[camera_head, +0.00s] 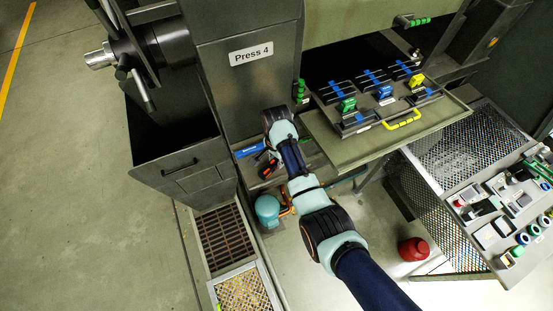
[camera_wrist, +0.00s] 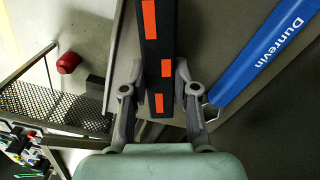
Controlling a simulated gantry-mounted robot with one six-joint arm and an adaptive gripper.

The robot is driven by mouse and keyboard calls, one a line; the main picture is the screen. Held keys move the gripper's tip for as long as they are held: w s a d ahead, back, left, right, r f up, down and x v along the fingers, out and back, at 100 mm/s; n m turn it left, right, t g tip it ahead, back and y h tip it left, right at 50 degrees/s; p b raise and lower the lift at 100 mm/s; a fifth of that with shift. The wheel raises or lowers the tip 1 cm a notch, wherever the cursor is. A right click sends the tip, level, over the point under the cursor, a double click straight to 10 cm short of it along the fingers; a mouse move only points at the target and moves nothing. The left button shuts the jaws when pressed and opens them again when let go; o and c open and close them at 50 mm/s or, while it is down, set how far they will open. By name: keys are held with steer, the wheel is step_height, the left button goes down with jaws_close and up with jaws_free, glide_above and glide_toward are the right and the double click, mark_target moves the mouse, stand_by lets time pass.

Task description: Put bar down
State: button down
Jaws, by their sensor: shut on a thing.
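A black bar with orange-red patches (camera_wrist: 157,30) runs up the middle of the wrist view. My gripper (camera_wrist: 160,76) has its two fingers closed on either side of it. In the head view my gripper (camera_head: 268,165) is small and partly hidden by my arm, at the shelf below the Press 4 panel. Whether the bar touches the shelf cannot be told. A blue bar marked "Dunrevin" (camera_wrist: 265,52) lies to the right of the held bar in the wrist view, apart from it. It also shows in the head view (camera_head: 248,150).
The grey shelf (camera_head: 258,182) is narrow, beside the press housing. A teal container (camera_head: 267,208) stands below it. A tray (camera_head: 350,149) with a mould and yellow handle (camera_head: 404,121) is to the right. A red canister (camera_head: 413,249) stands on the floor, near a mesh-sided control stand (camera_head: 440,215).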

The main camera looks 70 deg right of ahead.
mark_target(276, 160)
steer(key=c, duration=0.9)
jaws_free()
step_height(276, 160, up, 12)
steer(key=shift+r+p, duration=0.1)
steer(key=shift+p, duration=1)
